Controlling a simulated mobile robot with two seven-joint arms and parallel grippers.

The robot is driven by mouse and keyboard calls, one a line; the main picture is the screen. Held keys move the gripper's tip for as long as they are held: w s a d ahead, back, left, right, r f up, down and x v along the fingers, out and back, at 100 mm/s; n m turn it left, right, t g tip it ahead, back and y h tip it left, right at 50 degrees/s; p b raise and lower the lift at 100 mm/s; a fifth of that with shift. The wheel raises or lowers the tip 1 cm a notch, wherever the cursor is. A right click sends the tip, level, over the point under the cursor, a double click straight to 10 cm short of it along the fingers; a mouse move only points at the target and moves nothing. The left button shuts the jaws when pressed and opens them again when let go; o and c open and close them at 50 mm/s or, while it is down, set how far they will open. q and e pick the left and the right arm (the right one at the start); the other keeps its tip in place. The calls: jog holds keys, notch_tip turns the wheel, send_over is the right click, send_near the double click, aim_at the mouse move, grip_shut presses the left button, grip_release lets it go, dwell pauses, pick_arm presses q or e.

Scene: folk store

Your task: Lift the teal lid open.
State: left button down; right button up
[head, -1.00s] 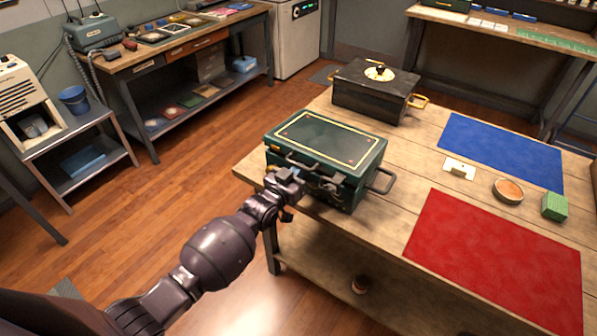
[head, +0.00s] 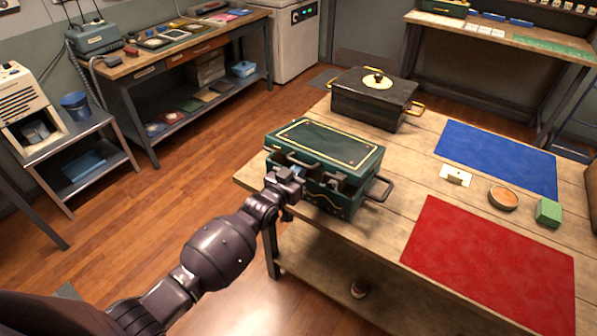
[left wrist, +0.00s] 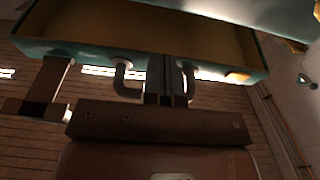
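The teal lid (head: 328,146), with a yellow border line, tops a dark teal box (head: 338,200) at the left end of the wooden table. The lid's front edge is slightly raised, with a dark gap beneath it. My left gripper (head: 288,181) is at the box's front. In the left wrist view the fingers (left wrist: 166,82) are close together at the lid's grey front handle (left wrist: 122,80), apparently shut on its bar. That view also shows the lid's teal rim (left wrist: 80,52) and brown underside. The handle's middle is hidden by the fingers. My right gripper is not in view.
A black box (head: 372,100) with brass handles stands behind the teal box. A blue mat (head: 497,153), a red mat (head: 490,265), a white plate (head: 455,175), a round dish (head: 503,198) and a green block (head: 548,212) lie to the right.

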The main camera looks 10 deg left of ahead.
pick_arm(q)
jog(key=shift+w+r+p, duration=0.1)
jog(key=shift+r+p, duration=0.4)
jog(key=shift+r, duration=0.35)
jog(key=shift+w+d+r, duration=0.1)
jog(key=shift+r, duration=0.05)
jog(key=shift+w+d+r+p, duration=0.1)
jog(key=shift+w+r+p, duration=0.15)
jog(key=shift+r+p, duration=0.75)
jog(key=shift+r, duration=0.1)
